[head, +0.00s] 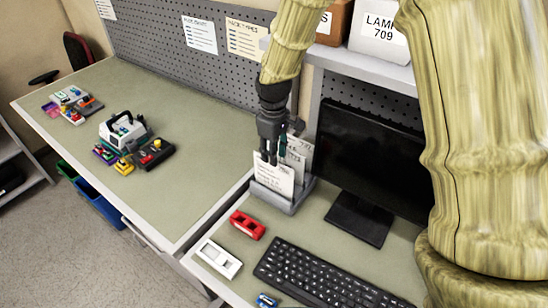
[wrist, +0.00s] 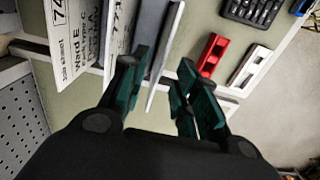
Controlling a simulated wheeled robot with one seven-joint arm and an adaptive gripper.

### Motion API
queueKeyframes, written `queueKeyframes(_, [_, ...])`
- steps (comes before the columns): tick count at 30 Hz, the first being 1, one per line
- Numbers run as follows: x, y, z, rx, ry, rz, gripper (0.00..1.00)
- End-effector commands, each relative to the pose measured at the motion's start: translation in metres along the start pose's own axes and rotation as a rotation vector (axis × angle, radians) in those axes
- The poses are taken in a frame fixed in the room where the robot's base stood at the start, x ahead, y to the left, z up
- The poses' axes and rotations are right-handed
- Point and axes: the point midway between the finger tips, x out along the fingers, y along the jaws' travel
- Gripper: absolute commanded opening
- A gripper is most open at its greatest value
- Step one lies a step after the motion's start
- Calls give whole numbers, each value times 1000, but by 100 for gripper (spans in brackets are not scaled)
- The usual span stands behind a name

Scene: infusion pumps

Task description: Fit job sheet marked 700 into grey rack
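The grey rack (head: 272,201) stands on the desk left of the monitor, with several white sheets upright in it. The front sheet (head: 272,180) faces the head camera, its print too small to read. My gripper (head: 268,158) points down at the top of this sheet. In the wrist view, my gripper (wrist: 158,88) has its teal-padded fingers apart, with a thin sheet (wrist: 165,58) edge-on between them and gaps visible on both sides. Two other sheets show beside it, one starting with 74 (wrist: 72,35) and one reading 771 (wrist: 120,32). I cannot read 700 anywhere.
A red holder (head: 247,225) and a white holder (head: 219,259) lie in front of the rack. A black keyboard (head: 320,277) and a monitor (head: 368,165) stand to the right. Infusion pump parts (head: 127,135) lie on the left bench. A pegboard (head: 160,40) rises behind.

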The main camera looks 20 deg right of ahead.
Motion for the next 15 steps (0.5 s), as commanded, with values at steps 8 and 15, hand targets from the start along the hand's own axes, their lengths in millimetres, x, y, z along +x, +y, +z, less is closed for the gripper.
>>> queueKeyframes(8, [-51,0,-1,0,3,1,30])
queueKeyframes(15, [-82,1,0,0,2,1,30])
